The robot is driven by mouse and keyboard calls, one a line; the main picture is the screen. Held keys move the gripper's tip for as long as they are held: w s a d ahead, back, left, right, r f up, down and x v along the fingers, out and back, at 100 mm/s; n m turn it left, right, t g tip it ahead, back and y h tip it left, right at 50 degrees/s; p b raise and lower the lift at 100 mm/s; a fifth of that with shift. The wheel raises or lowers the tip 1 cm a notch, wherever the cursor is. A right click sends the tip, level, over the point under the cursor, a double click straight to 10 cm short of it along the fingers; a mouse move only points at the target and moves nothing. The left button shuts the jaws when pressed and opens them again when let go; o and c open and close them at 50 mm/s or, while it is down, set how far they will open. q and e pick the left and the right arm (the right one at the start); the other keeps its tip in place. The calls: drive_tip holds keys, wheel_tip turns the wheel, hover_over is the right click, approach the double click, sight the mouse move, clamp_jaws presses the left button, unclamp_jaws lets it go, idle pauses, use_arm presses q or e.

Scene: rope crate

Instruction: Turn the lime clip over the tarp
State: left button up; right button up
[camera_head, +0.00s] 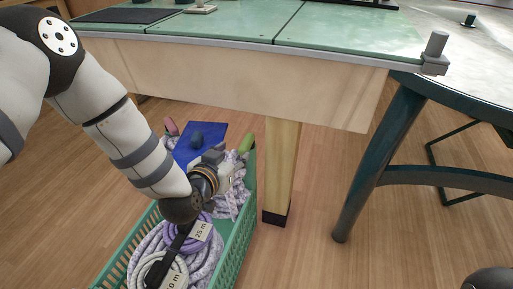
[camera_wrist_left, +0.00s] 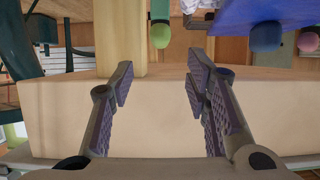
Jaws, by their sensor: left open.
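The lime clip (camera_head: 245,146) is a rounded green piece at the far right corner of the crate. It also shows at the top of the left wrist view (camera_wrist_left: 160,36), with a teal part attached. The blue tarp (camera_head: 190,150) is at the crate's far end, partly behind my arm; it shows at the wrist view's top right (camera_wrist_left: 235,14). My left gripper (camera_head: 214,157) reaches over the crate near the tarp, to the left of the clip. In the wrist view its fingers (camera_wrist_left: 160,80) stand apart, with nothing between them. My right gripper is not seen.
The green crate (camera_head: 238,235) holds coiled ropes (camera_head: 145,250), one labelled 25 m. A pink piece (camera_head: 171,126) and a dark blue one (camera_head: 196,137) sit by the tarp. A wooden leg (camera_head: 281,165) and the workbench apron (camera_head: 240,85) stand close behind.

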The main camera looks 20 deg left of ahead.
sight(243, 146)
use_arm(q)
drive_tip(key=b+x, duration=0.1)
drive_tip(key=x, duration=0.2)
drive_tip(key=b+x, duration=0.1)
drive_tip(key=x, duration=0.2)
drive_tip(key=b+x, duration=0.1)
drive_tip(key=x, duration=0.2)
drive_tip(key=shift+f, duration=0.35)
drive_tip(key=shift+w, duration=0.3)
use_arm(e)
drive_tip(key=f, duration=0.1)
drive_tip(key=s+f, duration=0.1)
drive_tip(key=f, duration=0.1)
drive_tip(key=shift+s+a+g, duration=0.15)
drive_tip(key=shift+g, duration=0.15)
